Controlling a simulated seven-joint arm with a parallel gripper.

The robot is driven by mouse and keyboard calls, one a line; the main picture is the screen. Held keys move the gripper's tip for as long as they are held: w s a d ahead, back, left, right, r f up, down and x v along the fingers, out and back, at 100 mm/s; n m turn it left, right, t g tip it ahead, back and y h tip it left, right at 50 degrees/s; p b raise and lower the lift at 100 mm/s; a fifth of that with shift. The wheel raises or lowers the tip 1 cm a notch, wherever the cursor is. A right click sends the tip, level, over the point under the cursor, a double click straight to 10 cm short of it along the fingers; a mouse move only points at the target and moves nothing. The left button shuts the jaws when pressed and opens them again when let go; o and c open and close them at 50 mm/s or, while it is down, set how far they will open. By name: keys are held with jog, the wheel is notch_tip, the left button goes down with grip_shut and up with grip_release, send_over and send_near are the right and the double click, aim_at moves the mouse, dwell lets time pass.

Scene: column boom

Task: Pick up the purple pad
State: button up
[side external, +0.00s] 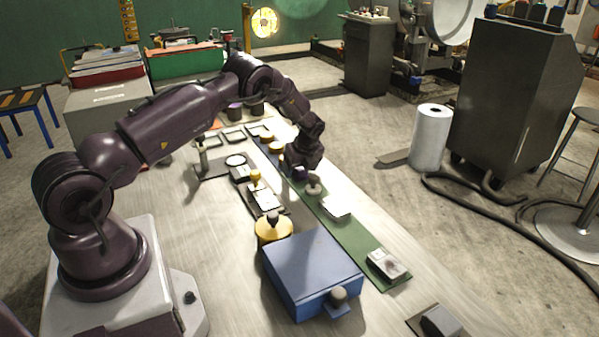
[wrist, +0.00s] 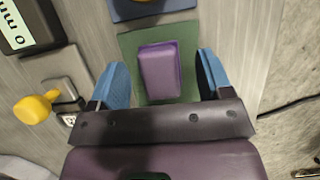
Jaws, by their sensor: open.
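The purple pad (wrist: 160,70) is a small block with sloped sides. In the wrist view it lies on the green mat (wrist: 130,45). My gripper (wrist: 161,68) is open, with one blue finger on either side of the pad and a gap at each side. The fingers are not closed on it. In the side external view my gripper (side external: 302,165) points down over the green mat (side external: 352,232), and a bit of purple shows beneath it. The pad is mostly hidden there, and I cannot tell the height of the fingertips above the mat.
A blue box (side external: 310,272) with a grey knob stands nearer the camera. A yellow round piece with a dark knob (side external: 273,228) is beside it. In the wrist view a yellow knob (wrist: 36,106) and a dark labelled block (wrist: 30,25) lie left of the fingers.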

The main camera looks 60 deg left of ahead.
jog(key=shift+a+f, duration=0.1)
jog(key=shift+f, duration=0.15)
jog(key=c, duration=1)
jog(key=shift+r, duration=0.15)
jog(key=shift+r, duration=0.2)
jog(key=r, duration=0.3)
jog(key=shift+s+r, duration=0.2)
jog(key=s+d+r, duration=0.7)
jog(key=s+r, duration=0.2)
jog(key=s, duration=0.2)
jog(key=shift+s+d, duration=0.2)
jog(key=shift+d, duration=0.1)
